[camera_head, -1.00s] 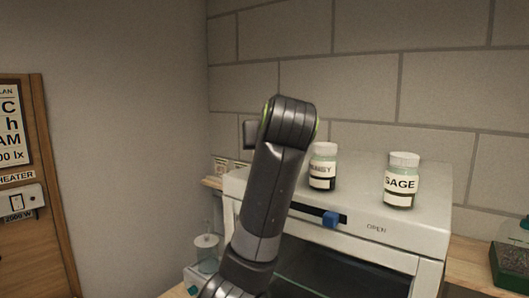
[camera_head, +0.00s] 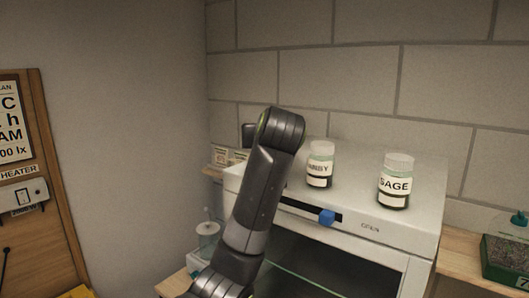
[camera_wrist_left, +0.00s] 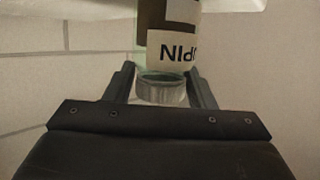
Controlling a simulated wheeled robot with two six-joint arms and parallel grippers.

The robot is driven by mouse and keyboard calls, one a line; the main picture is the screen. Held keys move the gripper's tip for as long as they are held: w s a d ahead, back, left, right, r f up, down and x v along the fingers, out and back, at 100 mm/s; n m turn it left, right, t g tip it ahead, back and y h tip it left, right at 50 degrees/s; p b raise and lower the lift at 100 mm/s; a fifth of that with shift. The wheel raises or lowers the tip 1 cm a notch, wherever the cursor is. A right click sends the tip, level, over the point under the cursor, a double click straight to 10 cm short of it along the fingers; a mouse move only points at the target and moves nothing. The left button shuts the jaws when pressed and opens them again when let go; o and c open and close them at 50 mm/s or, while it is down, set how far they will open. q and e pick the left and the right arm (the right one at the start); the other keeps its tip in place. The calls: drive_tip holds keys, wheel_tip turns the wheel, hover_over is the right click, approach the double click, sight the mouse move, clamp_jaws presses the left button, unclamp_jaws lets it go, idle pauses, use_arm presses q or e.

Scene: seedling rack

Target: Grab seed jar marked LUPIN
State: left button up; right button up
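The LUPIN seed jar (camera_wrist_left: 173,50) shows upside down in the left wrist view, with the end of its label readable as "PIN". Its pale lid (camera_wrist_left: 162,92) is between the two fingers of my left gripper (camera_wrist_left: 162,70), which are apart with narrow gaps beside the lid. I see no clear contact. In the head view my left arm hides this jar and its gripper. My right gripper is in neither view.
A SAGE jar (camera_head: 396,181) and another jar with a blurred label (camera_head: 320,164) stand on the white cabinet (camera_head: 425,215). A heater panel (camera_head: 24,196) is at left.

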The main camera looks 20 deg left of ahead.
use_arm(q)
drive_tip(key=c, duration=1)
drive_tip(key=shift+r, duration=0.1)
